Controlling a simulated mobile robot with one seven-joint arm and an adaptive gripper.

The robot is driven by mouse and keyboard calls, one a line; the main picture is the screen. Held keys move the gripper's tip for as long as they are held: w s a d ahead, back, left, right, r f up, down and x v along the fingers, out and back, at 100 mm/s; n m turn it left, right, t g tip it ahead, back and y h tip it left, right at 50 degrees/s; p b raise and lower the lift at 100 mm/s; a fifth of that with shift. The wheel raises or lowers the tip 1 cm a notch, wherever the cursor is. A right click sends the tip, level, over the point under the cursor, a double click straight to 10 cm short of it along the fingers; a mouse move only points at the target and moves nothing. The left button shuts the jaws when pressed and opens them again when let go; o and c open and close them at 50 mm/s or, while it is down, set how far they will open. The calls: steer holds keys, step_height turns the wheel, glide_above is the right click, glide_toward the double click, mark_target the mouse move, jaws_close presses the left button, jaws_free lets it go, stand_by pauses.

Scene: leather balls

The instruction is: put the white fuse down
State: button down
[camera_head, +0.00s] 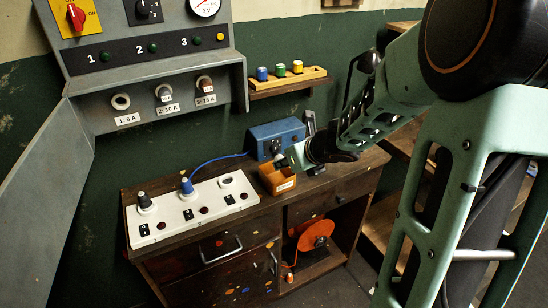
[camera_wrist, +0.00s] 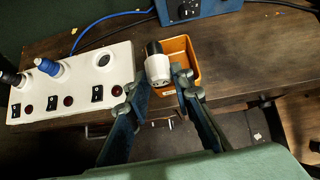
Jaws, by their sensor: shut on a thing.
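The white fuse (camera_wrist: 158,69), with a dark cap at one end, is between my gripper's fingertips (camera_wrist: 156,84) in the wrist view. My gripper is shut on it and holds it over the left part of a small orange box (camera_wrist: 190,62). In the head view my gripper (camera_head: 288,159) is at the top of the orange box (camera_head: 284,186), which stands on the wooden bench (camera_head: 262,222). I cannot tell whether the fuse touches the box.
A white panel (camera_head: 190,213) with fuse-like plugs and an empty round socket lies left of the box. A blue device (camera_head: 272,133) with a blue cable stands behind. A grey fuse cabinet (camera_head: 165,100) and a small shelf (camera_head: 290,84) with coloured cylinders are on the wall.

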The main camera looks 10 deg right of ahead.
steer(key=w+f, duration=0.2)
steer(key=w+f+b, duration=0.1)
steer(key=w+f, duration=0.1)
steer(key=f, duration=0.1)
steer(key=shift+b, duration=0.3)
steer(key=f, duration=0.1)
steer(key=f+b, duration=0.2)
steer(key=shift+w+f, duration=0.15)
steer(key=shift+w, duration=0.1)
steer(key=shift+d+f, duration=0.1)
steer(key=shift+f, duration=0.1)
steer(key=shift+f+b, duration=0.4)
steer(key=shift+b, duration=0.25)
steer(key=shift+s+f, duration=0.1)
steer(key=shift+f, duration=0.1)
steer(key=c, duration=2)
jaws_free()
steer(key=shift+o, duration=0.2)
steer(key=shift+s+f, duration=0.1)
